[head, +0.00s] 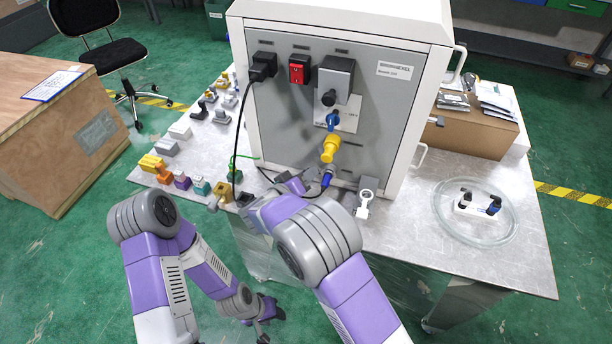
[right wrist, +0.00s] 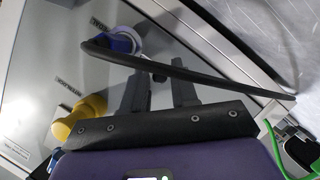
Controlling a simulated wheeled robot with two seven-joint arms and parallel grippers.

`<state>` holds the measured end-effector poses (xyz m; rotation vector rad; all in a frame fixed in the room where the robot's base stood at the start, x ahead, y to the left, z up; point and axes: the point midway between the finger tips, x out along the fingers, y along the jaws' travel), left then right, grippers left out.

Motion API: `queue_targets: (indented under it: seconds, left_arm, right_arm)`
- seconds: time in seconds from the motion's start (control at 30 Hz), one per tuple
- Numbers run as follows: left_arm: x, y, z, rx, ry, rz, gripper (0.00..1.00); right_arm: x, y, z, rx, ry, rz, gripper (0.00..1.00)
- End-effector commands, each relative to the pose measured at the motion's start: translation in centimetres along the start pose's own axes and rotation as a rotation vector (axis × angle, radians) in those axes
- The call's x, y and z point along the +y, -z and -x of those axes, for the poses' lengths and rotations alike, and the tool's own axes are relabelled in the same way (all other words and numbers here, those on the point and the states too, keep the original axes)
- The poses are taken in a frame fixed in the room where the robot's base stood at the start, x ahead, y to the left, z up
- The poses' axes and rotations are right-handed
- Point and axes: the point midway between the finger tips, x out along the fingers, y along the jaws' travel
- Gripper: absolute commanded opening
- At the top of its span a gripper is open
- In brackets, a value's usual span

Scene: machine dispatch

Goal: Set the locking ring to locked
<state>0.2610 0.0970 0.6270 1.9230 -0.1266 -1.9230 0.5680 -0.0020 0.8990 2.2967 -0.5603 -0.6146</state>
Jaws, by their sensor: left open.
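A blue connector (head: 326,180) sits low on the machine's front panel, under a yellow connector (head: 330,149). In the right wrist view the blue connector (right wrist: 121,42) has a pale ring around it, which may be the locking ring; its setting cannot be read. My right gripper (right wrist: 158,82) is open, its two fingers apart, below and to the right of the blue connector in that view. A black cable (right wrist: 180,72) crosses at its fingertips; contact cannot be told. In the head view my right arm hides most of that gripper. My left gripper (head: 268,318) is open and low, beside the table.
The machine (head: 270,130) stands on a metal table (head: 420,240). Its panel also holds a black plug (head: 263,66), a red switch (head: 299,68) and a grey box (head: 335,79). Several small parts lie at left.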

Motion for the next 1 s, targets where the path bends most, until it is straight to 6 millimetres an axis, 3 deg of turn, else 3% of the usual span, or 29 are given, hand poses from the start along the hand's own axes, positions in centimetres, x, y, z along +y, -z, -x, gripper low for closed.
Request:
queue_targets:
  seconds: [0.03, 0.17, 0.57, 1.0]
  left_arm:
    - [0.0, 0.0, 0.0, 0.0, 0.0, 0.0, 0.43]
    - [0.0, 0.0, 0.0, 0.0, 0.0, 0.0, 0.43]
    - [0.2, 0.0, 0.7, 0.0, 0.0, 0.0, 0.43]
    - [1.4, -0.2, 3.8, 0.0, 0.0, 0.0, 0.43]
  right_arm:
    - [0.0, 0.0, 0.0, 0.0, 0.0, 0.0, 0.2]
    - [0.0, 0.0, 0.0, -0.001, 0.0, 0.0, 0.01]
    - [0.4, 0.1, 0.1, -0.004, 0.015, -0.039, 0.0]
    - [2.2, 1.0, 0.4, -0.007, 0.138, -0.337, 0.0]
